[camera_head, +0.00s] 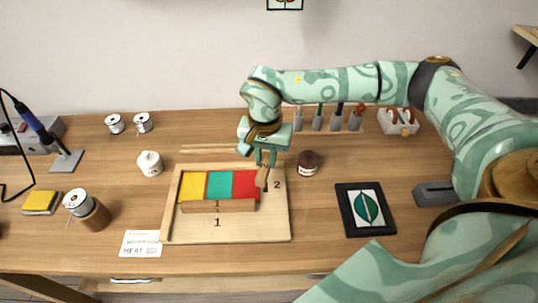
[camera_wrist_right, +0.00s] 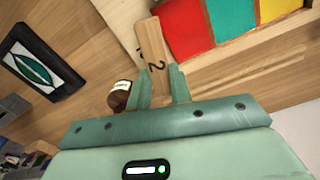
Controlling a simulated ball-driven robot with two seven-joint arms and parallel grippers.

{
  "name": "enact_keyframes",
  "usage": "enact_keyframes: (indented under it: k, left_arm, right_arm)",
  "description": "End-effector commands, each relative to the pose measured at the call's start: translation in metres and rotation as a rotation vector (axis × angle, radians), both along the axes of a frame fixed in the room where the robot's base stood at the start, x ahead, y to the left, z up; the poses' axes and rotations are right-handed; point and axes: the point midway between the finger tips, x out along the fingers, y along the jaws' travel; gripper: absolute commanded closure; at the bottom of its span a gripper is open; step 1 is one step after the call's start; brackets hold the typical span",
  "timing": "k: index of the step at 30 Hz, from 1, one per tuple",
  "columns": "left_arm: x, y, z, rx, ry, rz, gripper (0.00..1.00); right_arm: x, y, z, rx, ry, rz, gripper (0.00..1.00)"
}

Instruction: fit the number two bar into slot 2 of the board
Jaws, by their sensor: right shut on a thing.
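The number two bar (camera_head: 262,177) is a short light-wood bar, held by my right gripper (camera_head: 265,158) at the right end of the board's red tile. In the right wrist view the bar (camera_wrist_right: 150,38) is pinched between the two fingers (camera_wrist_right: 160,84), with a 2 on it. The pale wooden board (camera_head: 252,228) carries a printed 2 just right of the bar, marking slot 2. I cannot tell whether the bar touches the board. My left gripper is not in view.
Yellow, teal and red tiles (camera_head: 219,186) sit in a row on the board. A bar marked 1 (camera_head: 217,206) lies along their near edge. A brown jar (camera_head: 308,162) and a framed leaf picture (camera_head: 365,209) stand to the right. Two thin sticks (camera_head: 208,149) lie behind the board.

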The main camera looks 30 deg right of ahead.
Motion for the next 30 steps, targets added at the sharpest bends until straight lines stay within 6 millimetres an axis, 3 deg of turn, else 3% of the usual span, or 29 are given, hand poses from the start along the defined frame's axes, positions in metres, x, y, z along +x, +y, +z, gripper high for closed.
enact_keyframes:
  k: [3, 7, 22, 30]
  left_arm:
    - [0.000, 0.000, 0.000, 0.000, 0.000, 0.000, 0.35]
    - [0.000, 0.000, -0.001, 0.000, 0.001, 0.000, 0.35]
    - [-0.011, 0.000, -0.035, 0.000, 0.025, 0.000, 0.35]
    - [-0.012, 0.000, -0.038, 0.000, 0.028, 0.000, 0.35]
  right_arm:
    - [0.003, 0.000, 0.000, 0.000, 0.000, 0.163, 1.00]
    - [0.004, 0.000, -0.002, 0.000, 0.001, 0.252, 1.00]
    - [0.004, 0.000, -0.040, 0.000, 0.004, 0.265, 1.00]
    - [0.004, 0.000, -0.042, 0.001, 0.001, 0.265, 1.00]
